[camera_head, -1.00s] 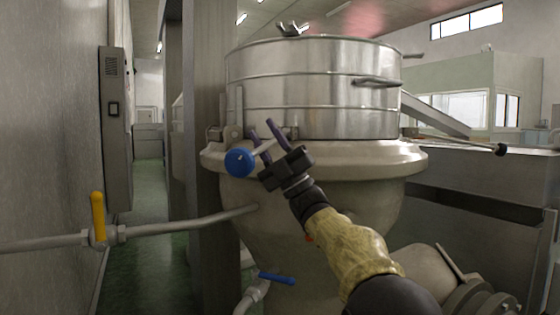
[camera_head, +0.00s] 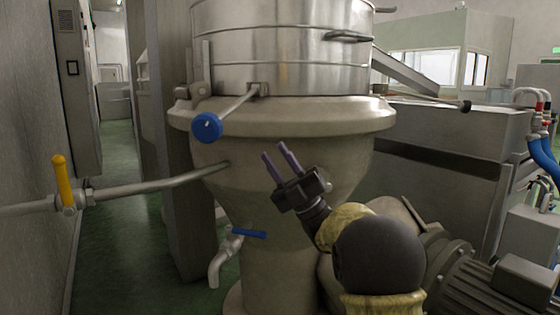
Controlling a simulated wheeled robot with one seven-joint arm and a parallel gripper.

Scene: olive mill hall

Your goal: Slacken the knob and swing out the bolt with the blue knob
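The blue knob (camera_head: 207,127) sits on the outer end of a metal bolt (camera_head: 238,104). The bolt slants out and down to the left from a bracket at the base of the steel drum (camera_head: 285,50), above the vessel's wide flange (camera_head: 285,115). My gripper (camera_head: 277,157) is below the flange, to the right of and lower than the blue knob, apart from it. Its two purple fingers are spread with nothing between them.
A pipe with a yellow-handled valve (camera_head: 62,182) runs from the left into the vessel. A small tap with a blue lever (camera_head: 248,234) is below. A grey pillar stands at left of the vessel; a motor (camera_head: 480,285) and grey machine are at right.

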